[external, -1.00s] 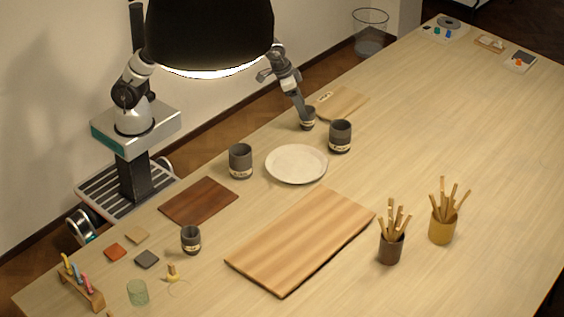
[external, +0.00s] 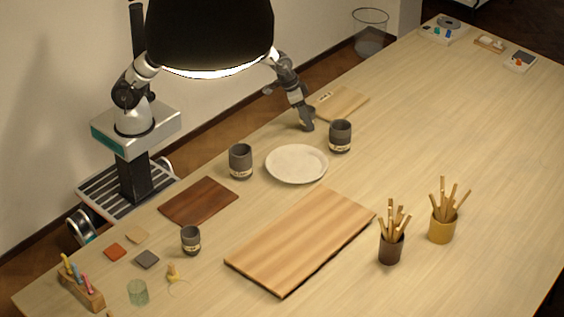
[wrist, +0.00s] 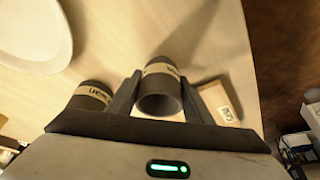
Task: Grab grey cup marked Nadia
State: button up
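Several dark grey cups with pale name bands stand on the table. One grey cup (wrist: 163,78) is between the two fingers of my gripper (wrist: 160,85) in the wrist view, its open mouth towards the camera. Its band lettering is too small to read surely. Whether the fingers press on it I cannot tell. In the external view my gripper (external: 307,124) is low at the table and hides most of that cup. A second grey cup (external: 340,137) stands just right of it. A third (external: 240,162) stands left of the plate, and a fourth (external: 190,241) nearer the front.
A white plate (external: 297,164) lies close in front of my gripper. A pale board (external: 341,103) lies just behind it. A large wooden board (external: 300,242) and a dark board (external: 199,201) lie nearer. Two tool pots stand at right.

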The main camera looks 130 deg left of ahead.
jog(key=shift+c, duration=1.2)
